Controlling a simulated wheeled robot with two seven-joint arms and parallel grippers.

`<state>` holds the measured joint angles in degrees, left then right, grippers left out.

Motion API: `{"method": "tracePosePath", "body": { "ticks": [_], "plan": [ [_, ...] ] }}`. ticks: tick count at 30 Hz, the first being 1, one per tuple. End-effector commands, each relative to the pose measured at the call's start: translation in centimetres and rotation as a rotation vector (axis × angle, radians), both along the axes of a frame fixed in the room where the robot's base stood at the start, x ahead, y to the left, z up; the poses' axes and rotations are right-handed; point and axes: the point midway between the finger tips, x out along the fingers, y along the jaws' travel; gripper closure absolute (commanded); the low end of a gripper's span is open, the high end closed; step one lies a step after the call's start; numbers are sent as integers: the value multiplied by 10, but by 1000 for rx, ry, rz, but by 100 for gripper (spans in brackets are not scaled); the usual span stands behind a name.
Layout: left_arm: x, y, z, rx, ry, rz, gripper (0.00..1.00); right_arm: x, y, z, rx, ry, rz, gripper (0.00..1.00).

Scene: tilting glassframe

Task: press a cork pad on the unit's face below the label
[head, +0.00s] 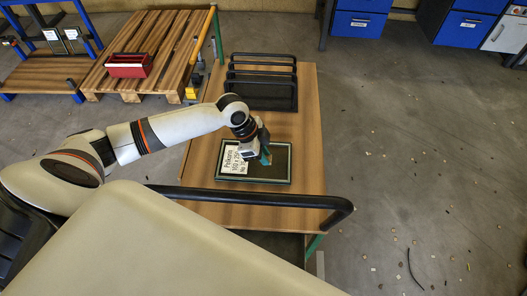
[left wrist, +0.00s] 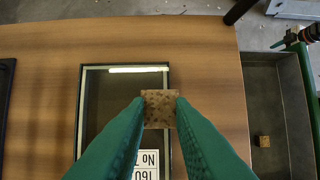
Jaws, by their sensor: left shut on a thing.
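The unit (head: 284,181) is a flat glass pane in a dark frame with a light inner border, lying on the wooden cart top. A white label (head: 236,160) is on its left part; the label (left wrist: 147,163) also shows at the bottom of the left wrist view. My left gripper (head: 266,156) is above the unit, right of the label. In the left wrist view its green fingers are shut on a speckled brown cork pad (left wrist: 159,108), seen over the unit's right frame edge. Contact between pad and unit cannot be told. My right gripper is out of view.
A grey tray (left wrist: 276,88) beside the wooden top holds another cork pad (left wrist: 264,141). A black handle bar (head: 250,198) crosses the cart's near end. A black slotted rack (head: 262,88) stands at the far end. Bare wood (head: 305,130) surrounds the unit.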

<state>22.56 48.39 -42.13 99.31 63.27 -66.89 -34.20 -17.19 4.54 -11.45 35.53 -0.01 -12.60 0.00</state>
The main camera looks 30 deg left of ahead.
Motion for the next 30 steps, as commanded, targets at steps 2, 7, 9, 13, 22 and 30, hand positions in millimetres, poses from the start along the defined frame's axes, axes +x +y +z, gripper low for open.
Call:
{"method": "tracePosePath", "body": {
  "ticks": [2,7,9,13,22,30],
  "plan": [
    [0,0,-10,0,1,0,100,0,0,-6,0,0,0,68],
    [0,-1,-24,-1,1,1,100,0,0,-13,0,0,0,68],
    [0,0,-30,-1,1,1,100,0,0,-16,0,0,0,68],
    [0,0,-40,-1,1,1,100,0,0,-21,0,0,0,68],
    [0,-1,-64,-1,1,1,100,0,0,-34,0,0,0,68],
    [0,0,-82,0,0,1,100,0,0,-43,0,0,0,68]
  ]
}}
